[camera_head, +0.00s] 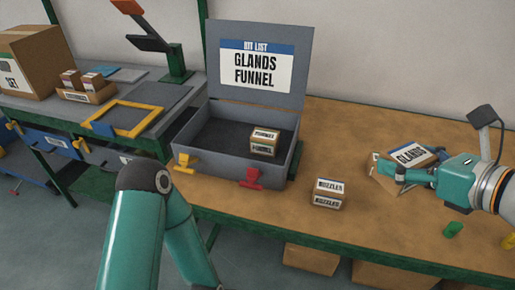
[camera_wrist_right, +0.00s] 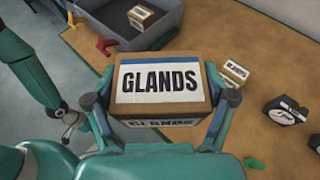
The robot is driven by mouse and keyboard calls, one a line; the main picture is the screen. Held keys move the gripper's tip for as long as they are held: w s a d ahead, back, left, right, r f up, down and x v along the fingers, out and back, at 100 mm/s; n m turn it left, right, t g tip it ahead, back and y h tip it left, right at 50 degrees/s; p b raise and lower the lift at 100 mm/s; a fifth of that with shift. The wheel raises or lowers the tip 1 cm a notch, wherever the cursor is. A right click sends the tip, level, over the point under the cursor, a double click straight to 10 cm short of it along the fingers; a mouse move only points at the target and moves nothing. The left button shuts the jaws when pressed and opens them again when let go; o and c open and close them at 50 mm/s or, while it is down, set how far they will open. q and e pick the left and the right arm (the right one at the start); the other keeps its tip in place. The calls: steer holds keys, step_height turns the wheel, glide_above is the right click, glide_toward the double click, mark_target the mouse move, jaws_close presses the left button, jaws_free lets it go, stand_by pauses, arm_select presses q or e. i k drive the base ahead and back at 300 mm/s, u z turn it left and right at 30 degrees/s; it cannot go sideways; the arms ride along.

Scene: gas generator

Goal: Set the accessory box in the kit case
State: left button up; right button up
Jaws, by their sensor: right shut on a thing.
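The open grey kit case (camera_head: 202,174) stands on the table; its raised lid (camera_head: 215,60) bears a list reading GLANDS and FUNNEL. A cardboard box labelled FUNNEL (camera_head: 264,142) sits inside at the right. It also shows in the right wrist view (camera_wrist_right: 128,18). My right gripper (camera_head: 393,172) is shut on the GLANDS box (camera_head: 412,153), to the right of the case. In the right wrist view the GLANDS box (camera_wrist_right: 160,83) sits between both fingers, label facing the camera. My left arm is at the lower left in the head view; its gripper is out of frame.
A NOZZLES box (camera_head: 328,193) stands on the table between the case and my right gripper. Yellow (camera_head: 187,163) and red (camera_head: 251,178) latches stick out in front of the case. A green piece (camera_head: 453,229) lies at right. A yellow-framed tray (camera_head: 138,118) is at left.

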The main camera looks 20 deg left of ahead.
mark_target(218, 140)
steer(key=k, duration=1)
steer(key=u, duration=0.9)
steer(key=i, duration=1.9)
steer(key=z, duration=0.1)
